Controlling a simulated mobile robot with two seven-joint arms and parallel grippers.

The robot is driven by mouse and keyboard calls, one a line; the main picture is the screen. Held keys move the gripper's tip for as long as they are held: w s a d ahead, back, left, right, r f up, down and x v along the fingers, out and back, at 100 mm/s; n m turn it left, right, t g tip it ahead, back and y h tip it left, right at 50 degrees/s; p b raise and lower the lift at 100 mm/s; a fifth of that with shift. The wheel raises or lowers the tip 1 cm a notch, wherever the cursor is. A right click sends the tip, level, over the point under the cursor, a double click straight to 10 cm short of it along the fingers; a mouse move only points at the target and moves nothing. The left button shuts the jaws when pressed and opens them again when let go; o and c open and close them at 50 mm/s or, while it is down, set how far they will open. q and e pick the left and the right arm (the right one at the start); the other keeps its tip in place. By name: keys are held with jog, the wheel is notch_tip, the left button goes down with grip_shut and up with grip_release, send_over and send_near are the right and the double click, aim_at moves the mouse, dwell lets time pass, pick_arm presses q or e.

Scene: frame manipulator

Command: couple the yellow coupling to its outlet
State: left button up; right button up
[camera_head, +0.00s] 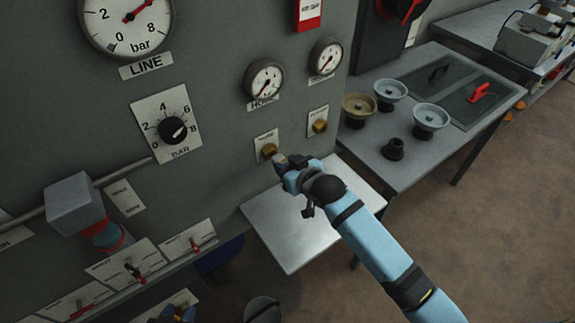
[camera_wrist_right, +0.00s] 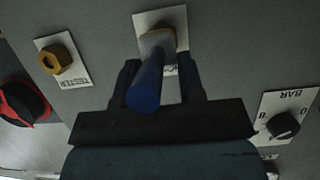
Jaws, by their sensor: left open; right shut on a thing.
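My right gripper (camera_head: 283,163) reaches in from the lower right and is shut on a blue hose piece with a dull grey-tan coupling end. In the right wrist view the blue piece (camera_wrist_right: 147,88) lies between the fingers (camera_wrist_right: 158,82). Its coupling end (camera_wrist_right: 158,42) is in front of the outlet plate (camera_wrist_right: 174,18) and hides the outlet there. In the head view the coupling tip is close beside the brass hose outlet (camera_head: 269,151); I cannot tell whether it is seated.
The tester outlet (camera_head: 319,126) is to the right, also brass. A metal shelf (camera_head: 290,235) is below the outlets. A bench (camera_head: 360,150) at the right holds several cup-shaped fittings. The pressure knob (camera_head: 172,130) and a grey valve block (camera_head: 75,203) are on the panel.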

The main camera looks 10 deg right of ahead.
jog(key=shift+r+p, duration=0.1)
jog(key=shift+p, duration=0.65)
dwell(0.6)
jog(key=shift+w+a, duration=0.25)
jog(key=shift+w, duration=0.3)
dwell(0.4)
jog(key=o, duration=1.1)
jog(key=shift+c, duration=0.2)
jog(key=shift+s+d, duration=0.1)
jog(key=shift+s, duration=0.1)
jog(key=b+v, duration=0.1)
jog(key=v, duration=1.2)
jog(key=shift+s, duration=0.15)
